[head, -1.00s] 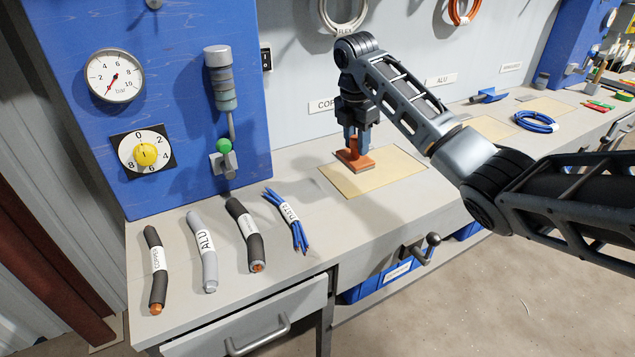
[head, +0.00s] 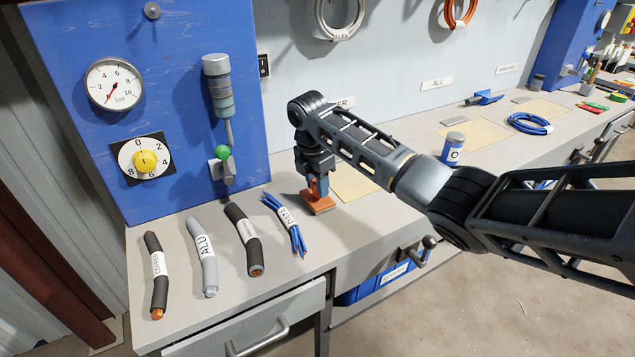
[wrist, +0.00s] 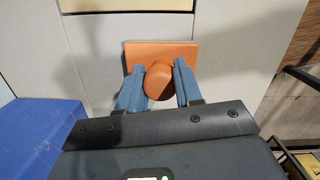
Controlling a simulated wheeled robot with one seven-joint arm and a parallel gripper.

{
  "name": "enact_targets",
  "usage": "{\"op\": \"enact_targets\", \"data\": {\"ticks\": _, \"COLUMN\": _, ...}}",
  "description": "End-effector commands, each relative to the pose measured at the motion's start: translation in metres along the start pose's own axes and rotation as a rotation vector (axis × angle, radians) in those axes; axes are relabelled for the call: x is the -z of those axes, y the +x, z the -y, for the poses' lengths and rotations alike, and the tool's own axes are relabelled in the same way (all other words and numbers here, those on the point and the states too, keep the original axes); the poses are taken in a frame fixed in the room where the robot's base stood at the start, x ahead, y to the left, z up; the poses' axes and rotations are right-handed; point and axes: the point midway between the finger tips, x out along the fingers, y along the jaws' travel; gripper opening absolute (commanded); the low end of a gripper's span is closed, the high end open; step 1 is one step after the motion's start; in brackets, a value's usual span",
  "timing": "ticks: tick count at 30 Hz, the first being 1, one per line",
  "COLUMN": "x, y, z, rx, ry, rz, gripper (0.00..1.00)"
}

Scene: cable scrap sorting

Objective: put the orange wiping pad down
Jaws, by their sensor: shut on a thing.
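The orange wiping pad (head: 318,203) is a flat orange block with a rounded knob on top. In the head view it is at the bench top, between the blue data cable bundle (head: 284,224) and the pale yellow mat (head: 352,182). My gripper (head: 319,186) points down from above and is shut on the pad's knob. In the wrist view the pad (wrist: 190,55) shows beyond the two blue fingers (wrist: 160,85), which flank the round knob. Whether the pad's underside touches the bench is hard to tell.
Several cable pieces, including the grey ALU one (head: 202,258), lie left of the data bundle. A blue panel (head: 180,95) with a gauge and dial stands behind them. A small labelled can (head: 453,148) and a blue cable coil (head: 530,123) are further right.

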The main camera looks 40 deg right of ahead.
Motion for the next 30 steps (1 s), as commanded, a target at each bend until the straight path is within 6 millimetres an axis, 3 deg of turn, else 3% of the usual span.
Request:
{"op": "enact_targets", "data": {"ticks": 9, "x": 0.0, "y": 0.003, "z": 0.0, "rx": 0.0, "ry": 0.0, "rz": 0.0, "gripper": 0.0}}
{"op": "enact_targets", "data": {"ticks": 10, "x": 0.0, "y": 0.002, "z": 0.0, "rx": 0.0, "ry": 0.0, "rz": 0.0, "gripper": 0.37}}
{"op": "enact_targets", "data": {"ticks": 17, "x": 0.0, "y": 0.002, "z": 0.0, "rx": 0.0, "ry": 0.0, "rz": 0.0, "gripper": 0.59}}
{"op": "enact_targets", "data": {"ticks": 25, "x": 0.0, "y": 0.001, "z": 0.0, "rx": -0.001, "ry": 0.0, "rz": 0.0, "gripper": 0.6}}
{"op": "enact_targets", "data": {"ticks": 30, "x": 0.0, "y": -0.014, "z": -0.001, "rx": -0.003, "ry": 0.0, "rz": -0.001, "gripper": 0.6}}
